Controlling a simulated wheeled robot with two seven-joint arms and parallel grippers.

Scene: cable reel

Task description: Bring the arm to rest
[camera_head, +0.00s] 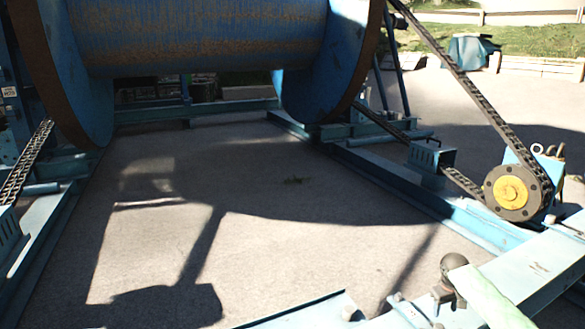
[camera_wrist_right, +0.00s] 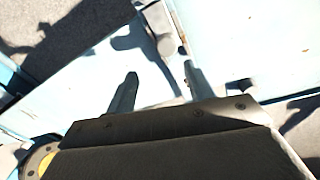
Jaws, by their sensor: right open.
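My right gripper (camera_wrist_right: 159,70) shows in the right wrist view. Its two fingers are apart with nothing between them, over a pale blue steel beam (camera_wrist_right: 75,90). A grey lever with a rounded end (camera_wrist_right: 163,42) lies just beyond the fingertips; I cannot tell the exact gap. In the head view I cannot make out the right gripper clearly. There, a dark ball knob (camera_head: 453,265) stands on the pale blue frame (camera_head: 545,265) at lower right, beside a pale green piece (camera_head: 490,300). My left gripper is not in view.
A large blue cable reel (camera_head: 200,35) stands on a blue frame at the back. A yellow-centred sprocket (camera_head: 510,190) carries a chain (camera_head: 465,85) on the right. Another chain (camera_head: 27,160) runs at the left.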

